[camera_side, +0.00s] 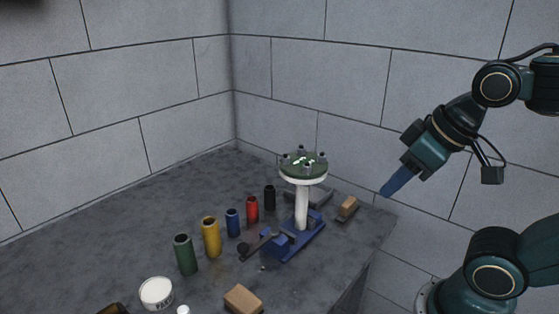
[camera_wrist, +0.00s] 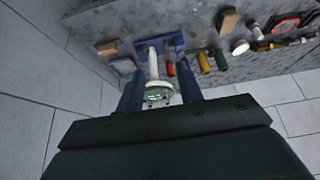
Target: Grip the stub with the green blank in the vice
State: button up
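The white stub (camera_side: 302,208) stands upright in the blue vice (camera_side: 283,245), with its wide flange at the top. The round green blank (camera_side: 293,169) lies on the flange, with several small dark bolts around it. My gripper (camera_side: 384,193) is to the right of the stub, clear of it, with its blue fingers pointing down and left. In the wrist view my gripper (camera_wrist: 159,68) has its two blue fingers apart with nothing held. The stub (camera_wrist: 152,65) and green blank (camera_wrist: 158,92) show between the fingers there, and the vice (camera_wrist: 160,43) lies beyond. The stub's lower end is hidden.
A row of cans, green (camera_side: 185,254), yellow (camera_side: 211,237), blue (camera_side: 232,222), red (camera_side: 252,209) and black (camera_side: 269,198), stands left of the vice. A white paint tin (camera_side: 156,292) and wooden block (camera_side: 243,299) are nearer. A wooden-topped brush (camera_side: 347,208) lies right. Walls close the back.

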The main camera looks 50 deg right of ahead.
jog(key=shift+o, duration=1)
jog(key=n+g, duration=0.6)
jog(key=n, duration=0.3)
send_over(243, 246)
notch_tip(243, 246, down, 3)
jog(key=shift+f, duration=0.1)
notch_tip(243, 246, down, 14)
jog(key=shift+r, duration=0.1)
grip_shut()
